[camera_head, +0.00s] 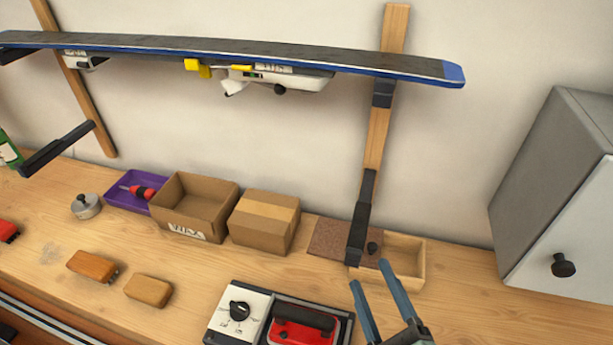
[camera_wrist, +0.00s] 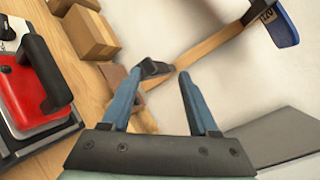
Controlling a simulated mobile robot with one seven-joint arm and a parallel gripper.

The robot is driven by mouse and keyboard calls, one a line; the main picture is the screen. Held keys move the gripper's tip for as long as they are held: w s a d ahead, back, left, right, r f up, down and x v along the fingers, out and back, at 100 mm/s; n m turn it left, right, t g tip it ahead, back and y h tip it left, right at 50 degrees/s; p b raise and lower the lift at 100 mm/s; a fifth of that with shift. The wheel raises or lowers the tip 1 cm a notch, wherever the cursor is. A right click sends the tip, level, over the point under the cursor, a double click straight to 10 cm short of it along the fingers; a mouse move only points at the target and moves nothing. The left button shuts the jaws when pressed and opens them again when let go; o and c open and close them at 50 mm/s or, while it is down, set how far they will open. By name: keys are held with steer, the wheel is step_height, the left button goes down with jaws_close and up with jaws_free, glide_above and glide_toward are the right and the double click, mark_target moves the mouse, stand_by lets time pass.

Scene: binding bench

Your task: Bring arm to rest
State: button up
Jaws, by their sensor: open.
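My gripper (camera_head: 374,291) shows at the lower right of the head view, with two blue-grey fingers spread apart and nothing between them. In the wrist view, my gripper (camera_wrist: 156,86) is also open and empty. Its fingers are over the right part of the bench (camera_head: 470,290), in front of a small wooden tray (camera_head: 408,262). I cannot tell how high they are above the bench.
A red iron (camera_head: 300,328) and a white dial box (camera_head: 237,312) stand left of my gripper. Two cardboard boxes (camera_head: 263,222) are behind. A wooden post with a dark bracket (camera_head: 358,235) rises close by. A grey cabinet (camera_head: 545,180) is at right.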

steer(key=w+a+r+n+t+b, duration=0.2)
steer(key=w+a+r+n+b, duration=0.15)
steer(key=r+n, duration=0.7)
steer(key=w+a+r+n+t+b, duration=0.3)
steer(key=r+n, duration=0.4)
steer(key=r, duration=0.7)
steer(key=s+a+r+n+t+h, duration=0.1)
steer(key=s+a+r+n+t, duration=0.1)
steer(key=s+r, duration=0.3)
steer(key=s+a+r+n+t+h, duration=0.2)
steer(key=s+r+n+t, duration=0.1)
steer(key=r, duration=0.7)
steer(key=shift+s+r+n+b, duration=0.35)
steer(key=shift+s+n, duration=0.4)
steer(key=shift+s, duration=0.4)
steer(key=shift+r+h, duration=0.15)
steer(key=shift+h, duration=0.15)
steer(key=shift+c, duration=0.7)
steer(key=shift+s+d, duration=0.1)
